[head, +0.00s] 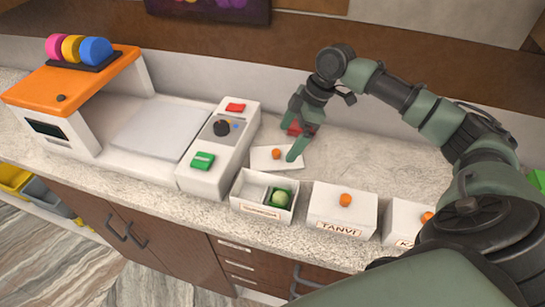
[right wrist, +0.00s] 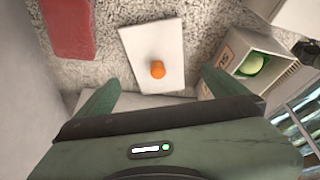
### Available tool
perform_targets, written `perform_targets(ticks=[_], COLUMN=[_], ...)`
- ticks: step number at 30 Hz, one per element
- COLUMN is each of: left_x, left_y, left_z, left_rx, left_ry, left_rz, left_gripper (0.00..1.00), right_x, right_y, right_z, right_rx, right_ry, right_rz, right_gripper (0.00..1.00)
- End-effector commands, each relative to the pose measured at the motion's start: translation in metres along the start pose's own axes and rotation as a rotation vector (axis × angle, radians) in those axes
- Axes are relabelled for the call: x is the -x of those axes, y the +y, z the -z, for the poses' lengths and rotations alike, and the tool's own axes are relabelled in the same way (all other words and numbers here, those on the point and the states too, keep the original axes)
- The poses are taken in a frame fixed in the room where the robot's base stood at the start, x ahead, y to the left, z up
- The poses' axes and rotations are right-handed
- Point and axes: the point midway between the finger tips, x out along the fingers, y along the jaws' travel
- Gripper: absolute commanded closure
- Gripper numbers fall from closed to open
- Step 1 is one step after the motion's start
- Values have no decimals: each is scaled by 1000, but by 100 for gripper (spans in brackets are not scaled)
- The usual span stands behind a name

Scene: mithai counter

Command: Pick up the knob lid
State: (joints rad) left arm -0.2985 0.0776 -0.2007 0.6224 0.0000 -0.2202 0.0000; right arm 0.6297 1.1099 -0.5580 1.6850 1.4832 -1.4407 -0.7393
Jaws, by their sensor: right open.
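The knob lid (head: 261,160) is a flat white plate with a small orange knob (head: 276,154). It lies on the counter behind an open white box (head: 242,196). In the right wrist view the lid (right wrist: 140,42) and its knob (right wrist: 157,70) show ahead, between the finger lines. My right gripper (head: 290,139) is open and empty, pointing down close to the lid. One finger partly overlaps the lid's right side in the head view. The wrist view shows both green fingers (right wrist: 158,88) spread apart, with nothing between them. My left gripper is out of view.
The open box holds a green round sweet (head: 280,197). To its right stand a closed box labelled TANVI (head: 325,212) and another closed box (head: 398,220), both with orange knobs. A white control box (head: 215,160) stands left. A red block (right wrist: 68,25) lies near the lid.

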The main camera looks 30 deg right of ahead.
Motion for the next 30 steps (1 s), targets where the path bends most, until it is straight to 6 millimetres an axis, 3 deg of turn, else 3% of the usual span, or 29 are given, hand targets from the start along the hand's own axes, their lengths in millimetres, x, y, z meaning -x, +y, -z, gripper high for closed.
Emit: perform_targets(ticks=[13, 23, 27, 29, 30], left_x=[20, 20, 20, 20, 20], left_y=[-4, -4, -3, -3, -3], left_z=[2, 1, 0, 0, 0], left_rx=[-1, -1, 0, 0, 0], left_ry=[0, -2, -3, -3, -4], left_rz=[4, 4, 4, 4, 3], left_gripper=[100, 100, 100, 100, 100], right_x=[-59, -67, -67, -67, -66], right_y=[3, 4, 4, 4, 4], right_z=[0, -2, -2, -2, -1], right_rx=[0, 1, 1, 1, 1], right_ry=[1, -1, -1, -1, 0], right_rz=[-2, -6, -6, -6, -6], right_gripper=[0, 0, 39, 56, 59])
